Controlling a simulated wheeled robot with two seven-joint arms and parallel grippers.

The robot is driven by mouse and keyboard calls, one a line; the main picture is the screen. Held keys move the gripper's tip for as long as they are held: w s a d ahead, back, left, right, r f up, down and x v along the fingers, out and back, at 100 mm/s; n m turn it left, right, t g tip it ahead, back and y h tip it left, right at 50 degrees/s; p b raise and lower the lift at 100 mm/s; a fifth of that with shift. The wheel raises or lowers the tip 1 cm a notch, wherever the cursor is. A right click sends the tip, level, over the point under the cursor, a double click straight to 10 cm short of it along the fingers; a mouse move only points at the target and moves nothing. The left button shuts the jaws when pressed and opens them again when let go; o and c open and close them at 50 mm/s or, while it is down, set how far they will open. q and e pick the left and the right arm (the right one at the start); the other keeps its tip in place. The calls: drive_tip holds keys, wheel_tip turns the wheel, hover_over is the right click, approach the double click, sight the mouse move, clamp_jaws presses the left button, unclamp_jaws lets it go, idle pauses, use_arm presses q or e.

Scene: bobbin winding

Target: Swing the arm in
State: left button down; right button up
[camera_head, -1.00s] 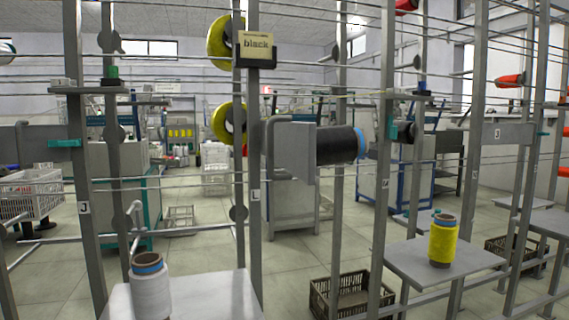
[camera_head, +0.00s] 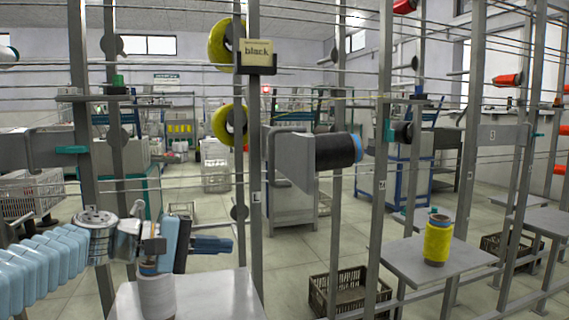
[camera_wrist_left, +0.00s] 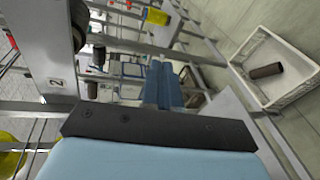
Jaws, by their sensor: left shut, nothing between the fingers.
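A grey bracket arm (camera_head: 296,160) stands out from the rack post in the middle of the head view, carrying a black bobbin (camera_head: 338,151) with a blue end. My left gripper (camera_head: 229,245) is at the lower left, its blue-grey fingers together and pointing right. It is below and left of the bracket arm, clear of it, with nothing held. In the left wrist view the closed fingers (camera_wrist_left: 163,84) point away toward the rack, and a dark bobbin (camera_wrist_left: 78,22) shows at upper left. My right gripper is not in view.
A white cone (camera_head: 156,292) stands on the near shelf (camera_head: 210,295), close to my left gripper. A yellow cone (camera_head: 437,240) stands on the right shelf. Grey posts and wires cross the space. The wrist view shows a white crate (camera_wrist_left: 295,90) with a brown tube.

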sight(304, 171)
use_arm(q)
drive_tip(key=s+r+m+g+h, duration=0.1)
drive_tip(key=s+r+m+h, duration=0.1)
drive_tip(key=s+r, duration=0.45)
drive_tip(key=s+r+m+g+h, duration=0.1)
drive_tip(key=s+r+m+h, duration=0.15)
drive_tip(key=r, duration=0.65)
drive_tip(key=shift+n+y, duration=0.45)
drive_tip(key=p+x, duration=0.2)
drive_tip(key=x, duration=1)
drive_tip(key=shift+w+d+p, duration=0.1)
drive_tip(key=shift+d+p, duration=0.2)
drive_tip(key=shift+d, duration=0.2)
drive_tip(key=shift+f, duration=0.1)
